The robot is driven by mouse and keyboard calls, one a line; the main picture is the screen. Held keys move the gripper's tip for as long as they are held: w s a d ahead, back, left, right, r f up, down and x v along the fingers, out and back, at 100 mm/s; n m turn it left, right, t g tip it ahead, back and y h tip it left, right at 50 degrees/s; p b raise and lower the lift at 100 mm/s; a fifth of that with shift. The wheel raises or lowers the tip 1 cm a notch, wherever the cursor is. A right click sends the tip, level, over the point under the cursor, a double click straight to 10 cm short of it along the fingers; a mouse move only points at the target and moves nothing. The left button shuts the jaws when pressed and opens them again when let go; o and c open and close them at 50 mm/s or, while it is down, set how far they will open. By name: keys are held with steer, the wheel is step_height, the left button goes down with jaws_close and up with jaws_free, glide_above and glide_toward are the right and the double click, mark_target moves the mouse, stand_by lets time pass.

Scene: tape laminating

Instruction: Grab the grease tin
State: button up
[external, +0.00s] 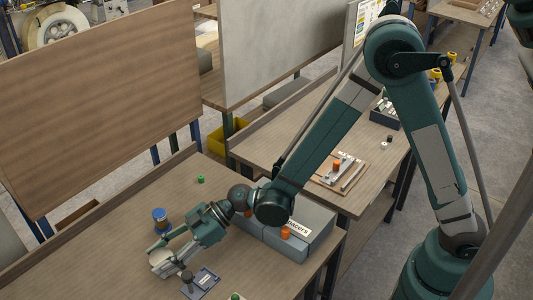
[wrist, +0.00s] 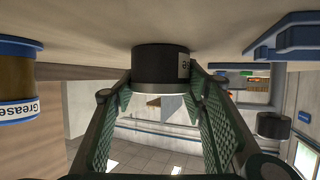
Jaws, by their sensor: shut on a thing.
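A tin labelled "Grease" (wrist: 20,75), with blue ends and a brown middle, stands at the left edge of the wrist view, outside my fingers. A small blue-ended tin (external: 160,216) beside my gripper in the external view looks like the same one. My gripper (wrist: 160,88) is shut on a dark cylinder (wrist: 158,65) with a partly visible white label, between its green fingertips. In the external view my gripper (external: 160,256) is low over the near bench, and what it holds cannot be made out there.
A grey bin with a "spacers" label (external: 297,228) stands right of my gripper on the bench (external: 110,235). A green piece (external: 201,180) lies farther back. The bench's left part is clear.

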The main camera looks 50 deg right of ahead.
mark_target(160, 257)
steer(key=shift+r, duration=0.1)
steer(key=shift+r+p, duration=1.35)
steer(key=shift+r, duration=3.6)
